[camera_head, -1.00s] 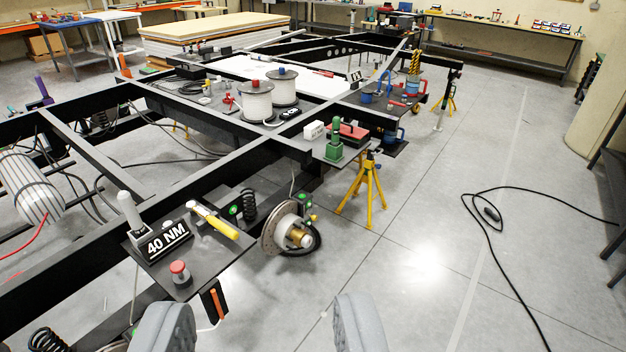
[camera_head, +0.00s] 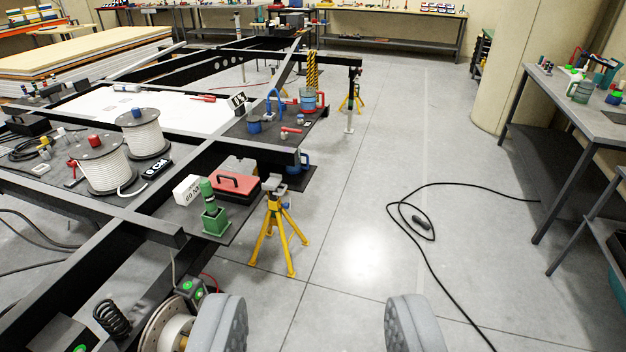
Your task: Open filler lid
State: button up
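My gripper (camera_head: 315,322) shows at the bottom of the view as two grey ribbed fingers set wide apart. It is open, with only bare floor showing between the fingers. I cannot make out a filler lid for certain in this view.
The black chassis frame (camera_head: 120,215) fills the left, with cable reels (camera_head: 145,132), a green jack (camera_head: 214,212) and a red box (camera_head: 233,186). A yellow stand (camera_head: 278,230) supports its edge. A black cable (camera_head: 455,295) lies on otherwise clear floor. A workbench (camera_head: 590,105) stands at right.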

aim_at(254, 119)
jog(key=z, duration=0.05)
jog(key=i, duration=2.7)
jog(key=u, duration=0.45)
jog(key=i, duration=0.95)
jog(key=u, duration=0.15)
